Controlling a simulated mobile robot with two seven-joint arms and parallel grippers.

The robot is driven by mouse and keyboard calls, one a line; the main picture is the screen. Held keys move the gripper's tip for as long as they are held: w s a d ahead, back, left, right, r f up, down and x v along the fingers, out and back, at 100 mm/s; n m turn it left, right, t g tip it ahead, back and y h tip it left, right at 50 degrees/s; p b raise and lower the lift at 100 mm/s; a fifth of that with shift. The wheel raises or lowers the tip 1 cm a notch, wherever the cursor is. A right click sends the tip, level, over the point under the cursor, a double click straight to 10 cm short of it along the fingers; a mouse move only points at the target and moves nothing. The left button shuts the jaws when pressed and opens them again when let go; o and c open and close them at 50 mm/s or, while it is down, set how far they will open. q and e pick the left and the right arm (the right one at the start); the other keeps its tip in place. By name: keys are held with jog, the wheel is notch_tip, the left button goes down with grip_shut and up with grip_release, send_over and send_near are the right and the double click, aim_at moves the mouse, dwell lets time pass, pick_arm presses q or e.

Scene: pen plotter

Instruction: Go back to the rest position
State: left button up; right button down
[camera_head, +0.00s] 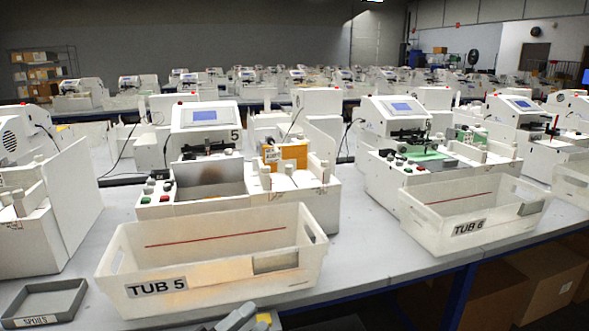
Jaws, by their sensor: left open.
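My left gripper (240,317) shows only in part at the bottom edge of the head view, as grey finger pieces with a bit of yellow. It is open, and I see nothing held in it. It is in front of the white tub labelled TUB 5 (210,243), near the table's front edge. Its wrist and arm are cut off by the frame. My right gripper is not in view. Behind the tub stands white plotter machine 5 (205,117) with a small lit screen.
A grey SPOILS tray (45,302) lies at the front left. The TUB 6 bin (470,213) stands at right before another machine. The white table (360,262) is bare between the tubs. Cardboard boxes (540,285) sit below at right. More machines fill the rows behind.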

pick_arm(q)
jog(key=s+a+f+n+y, duration=0.5)
jog(key=s+f+n+y, duration=0.1)
jog(key=f+n, duration=0.3)
jog(key=s+a+f+n+g+y, duration=0.1)
jog(key=s+a+f+n+y, duration=0.4)
jog(key=f+n, duration=0.4)
jog(key=shift+s+n+y, duration=0.3)
jog(key=shift+s+y, duration=0.2)
jog(key=shift+s, duration=0.4)
jog(key=s+f+n+g, duration=0.1)
jog(key=s, duration=0.1)
jog(key=s+a+f+n+g+y, duration=0.1)
jog(key=s+f, duration=0.1)
jog(key=s, duration=0.1)
jog(key=s+a+f+n+g, duration=0.1)
jog(key=s, duration=0.1)
jog(key=shift+s+a+f+n, duration=0.2)
jog(key=shift+s+f+n, duration=0.05)
jog(key=shift+n, duration=0.05)
jog(key=shift+w+d, duration=0.1)
